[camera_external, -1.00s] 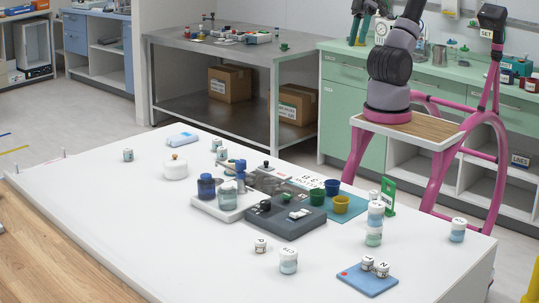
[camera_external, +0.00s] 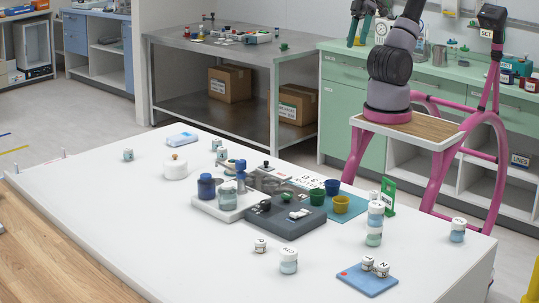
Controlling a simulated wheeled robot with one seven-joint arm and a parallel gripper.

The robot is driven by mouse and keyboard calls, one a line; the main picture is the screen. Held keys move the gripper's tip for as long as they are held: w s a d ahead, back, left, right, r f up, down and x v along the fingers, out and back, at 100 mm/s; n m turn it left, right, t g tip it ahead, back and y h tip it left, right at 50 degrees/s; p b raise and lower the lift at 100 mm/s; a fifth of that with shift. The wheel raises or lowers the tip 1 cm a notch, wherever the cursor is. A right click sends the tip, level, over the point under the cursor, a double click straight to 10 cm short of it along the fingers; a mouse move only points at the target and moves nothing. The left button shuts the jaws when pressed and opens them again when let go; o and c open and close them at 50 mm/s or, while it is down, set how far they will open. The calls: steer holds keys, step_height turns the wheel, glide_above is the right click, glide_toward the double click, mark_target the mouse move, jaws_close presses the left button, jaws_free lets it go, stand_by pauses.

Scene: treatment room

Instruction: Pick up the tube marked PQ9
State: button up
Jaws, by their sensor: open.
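Several small white-capped tubes or jars stand on the white table (camera_external: 110,205). None can be read as PQ9; the cap marks are too small. A short one (camera_external: 260,246) and a larger pale-blue one (camera_external: 289,262) stand near the front. A small one (camera_external: 128,155) is at the far left. My gripper (camera_external: 357,44) hangs open and empty at the top, well above the table and apart from the tubes.
A dark grey tray (camera_external: 290,229), a white tray with jars (camera_external: 208,206), green (camera_external: 317,197) and yellow (camera_external: 341,205) cups, and a green upright sign (camera_external: 388,196) crowd the middle. A white lidded pot (camera_external: 175,170) stands left. The table's left and front are mostly clear.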

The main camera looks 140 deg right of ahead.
steer(key=w+a+f+m+g, duration=0.15)
steer(key=w+f+g, duration=0.25)
steer(key=w+f, duration=0.45)
steer(key=m+g+y, duration=0.5)
steer(key=m+y, duration=0.6)
steer(key=y, duration=0.4)
glide_toward(377, 195)
steer(key=shift+s+a+r, duration=0.1)
steer(key=shift+s+a, duration=0.15)
steer(key=shift+s, duration=0.25)
steer(key=shift+w+a+f+m+t+y, duration=0.15)
steer(key=shift+a+f+m+t+y, duration=0.15)
steer(key=shift+t+y, duration=0.15)
steer(key=a, duration=0.5)
steer(key=shift+a, duration=0.15)
steer(key=shift+s+a+f, duration=0.1)
steer(key=shift+s+a, duration=0.05)
steer(key=shift+a, duration=0.75)
steer(key=shift+s+a+f, duration=0.1)
steer(key=shift+s+a, duration=0.05)
steer(key=shift+a, duration=0.75)
steer(key=shift+s+a, duration=0.2)
steer(key=shift+a, duration=0.7)
jaws_close()
